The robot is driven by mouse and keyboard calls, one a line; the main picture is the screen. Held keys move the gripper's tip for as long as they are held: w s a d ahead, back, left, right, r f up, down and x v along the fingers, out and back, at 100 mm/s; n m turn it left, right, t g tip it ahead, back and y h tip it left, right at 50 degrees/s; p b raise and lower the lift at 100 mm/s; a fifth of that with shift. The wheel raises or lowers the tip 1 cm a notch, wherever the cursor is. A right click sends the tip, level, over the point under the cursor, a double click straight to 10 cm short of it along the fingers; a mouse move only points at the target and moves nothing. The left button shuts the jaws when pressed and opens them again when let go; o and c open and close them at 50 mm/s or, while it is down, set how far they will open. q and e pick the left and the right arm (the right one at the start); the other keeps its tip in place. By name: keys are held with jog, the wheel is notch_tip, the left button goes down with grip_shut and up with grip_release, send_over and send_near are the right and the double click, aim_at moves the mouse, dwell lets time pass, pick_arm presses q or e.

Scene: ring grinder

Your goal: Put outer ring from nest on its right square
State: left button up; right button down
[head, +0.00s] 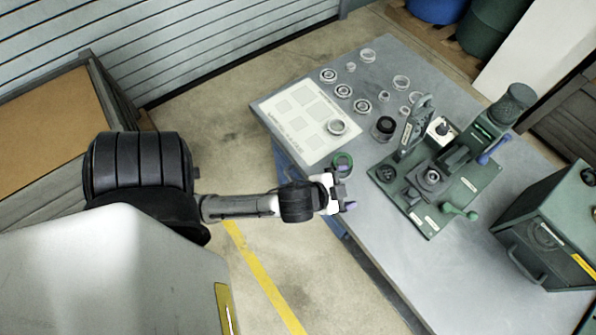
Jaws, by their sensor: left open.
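A white sheet (292,132) with grey squares lies at the table's near left corner. A metal ring (337,127) lies at the sheet's right edge, over its lower right square. A green round piece (343,159), perhaps a nest, sits just below the sheet near the table edge; whether a ring lies in it is too small to tell. The green grinder fixture (428,192) stands to the right with a round metal part (432,177) in its middle. My left gripper (347,189) is open at the table edge, just below the green round piece, apparently empty. My right gripper is out of view.
Several loose rings and bearings (361,106) lie above and right of the sheet. A dark round part (384,127) stands near the fixture. A green box (550,230) stands at the right. The grey table (390,255) is clear below the fixture.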

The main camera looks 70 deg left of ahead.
pick_arm(q)
jog(key=s+d+f+n+g+h, duration=0.1)
jog(key=s+d+f+g, duration=0.1)
jog(key=s, duration=0.5)
jog(key=s+d+f+g+h, duration=0.2)
jog(key=s+d+f+g, duration=0.1)
jog(key=s+g, duration=0.3)
jog(key=shift+s+d+f+n, duration=0.3)
jog(key=shift+s+d+n, duration=0.1)
jog(key=shift+s+d, duration=0.15)
